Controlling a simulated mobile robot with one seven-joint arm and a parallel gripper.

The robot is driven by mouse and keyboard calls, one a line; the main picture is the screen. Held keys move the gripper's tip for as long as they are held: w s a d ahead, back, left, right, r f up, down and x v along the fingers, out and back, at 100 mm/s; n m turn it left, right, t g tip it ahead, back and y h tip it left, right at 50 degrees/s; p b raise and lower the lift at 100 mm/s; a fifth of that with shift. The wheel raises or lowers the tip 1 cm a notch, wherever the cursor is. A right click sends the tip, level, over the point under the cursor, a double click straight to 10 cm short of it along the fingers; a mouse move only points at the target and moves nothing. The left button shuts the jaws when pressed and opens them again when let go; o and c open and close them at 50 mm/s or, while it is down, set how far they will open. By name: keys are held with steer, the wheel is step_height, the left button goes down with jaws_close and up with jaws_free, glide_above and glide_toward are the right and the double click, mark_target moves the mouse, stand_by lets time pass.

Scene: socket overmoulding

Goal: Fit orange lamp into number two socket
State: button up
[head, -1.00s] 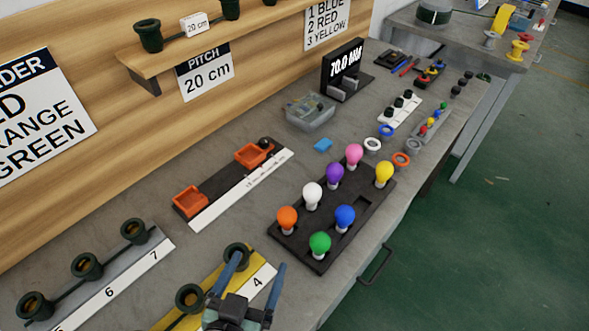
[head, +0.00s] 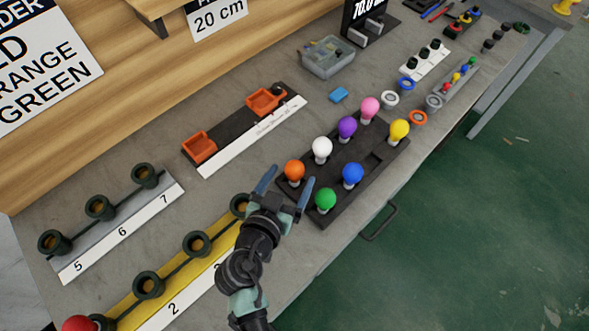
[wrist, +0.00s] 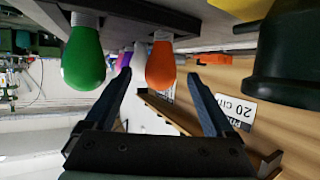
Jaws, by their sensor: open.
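The number two socket (head: 149,285) is a dark green cup on the yellow strip, behind the label 2 (head: 172,308), and looks empty. My arm hides part of the strip's right end.
The green lamp (head: 325,199) stands close right of my gripper; the white lamp (head: 322,148) is behind the orange one. A red lamp (head: 80,324) is at the strip's left end. A grey strip (head: 112,229) with sockets 5 to 7 lies behind.

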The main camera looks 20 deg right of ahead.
mark_target(291, 177)
steer(key=shift+x, duration=1.8)
jaws_close()
